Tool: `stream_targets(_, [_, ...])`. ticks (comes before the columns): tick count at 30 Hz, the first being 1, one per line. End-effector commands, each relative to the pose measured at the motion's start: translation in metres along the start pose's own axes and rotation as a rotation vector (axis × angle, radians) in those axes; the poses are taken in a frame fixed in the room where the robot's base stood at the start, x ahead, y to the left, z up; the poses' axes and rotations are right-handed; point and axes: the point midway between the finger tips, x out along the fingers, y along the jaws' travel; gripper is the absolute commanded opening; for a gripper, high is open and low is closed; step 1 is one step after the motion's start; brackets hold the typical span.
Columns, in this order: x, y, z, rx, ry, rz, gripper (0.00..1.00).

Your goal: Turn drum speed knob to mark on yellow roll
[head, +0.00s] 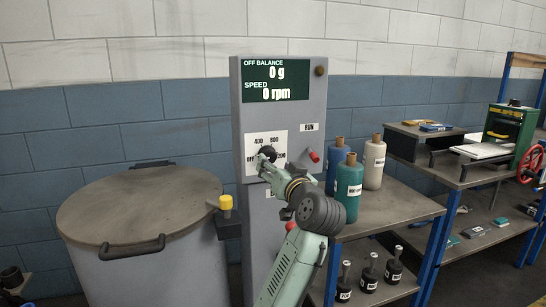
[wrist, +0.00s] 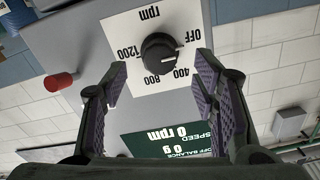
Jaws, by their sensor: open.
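The drum speed knob (wrist: 160,53) is black and round, on a white rpm dial plate (wrist: 118,22) marked OFF, 400, 800 and 1200. The wrist view shows it upside down. A pale line on the knob seems to face OFF. My gripper (wrist: 161,72) is open, its purple-padded fingers on either side of the knob, apart from it. In the head view my gripper (head: 267,155) covers part of the dial. Blue (head: 334,165), teal (head: 348,190) and beige (head: 374,165) rolls stand on the table with labels too small to read. No clearly yellow roll shows.
The panel display (head: 275,80) reads 0 g and 0 rpm. A red switch (head: 314,156) sits right of the dial, under RUN. A yellow-topped button (head: 226,202) and a lidded drum (head: 140,205) are left. The table (head: 400,215) is on the right.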

Motion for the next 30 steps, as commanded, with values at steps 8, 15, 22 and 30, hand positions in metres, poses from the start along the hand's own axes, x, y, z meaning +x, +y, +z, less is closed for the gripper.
stream_targets(8, [0.044, -0.001, -0.002, 0.001, 0.000, -0.001, 0.54])
stream_targets(15, [0.054, 0.000, 0.000, -0.001, 0.001, 0.001, 0.54])
stream_targets(22, [0.054, 0.000, 0.000, -0.001, 0.001, 0.001, 0.51])
stream_targets(30, [0.054, 0.000, 0.000, -0.001, 0.001, 0.001, 0.33])
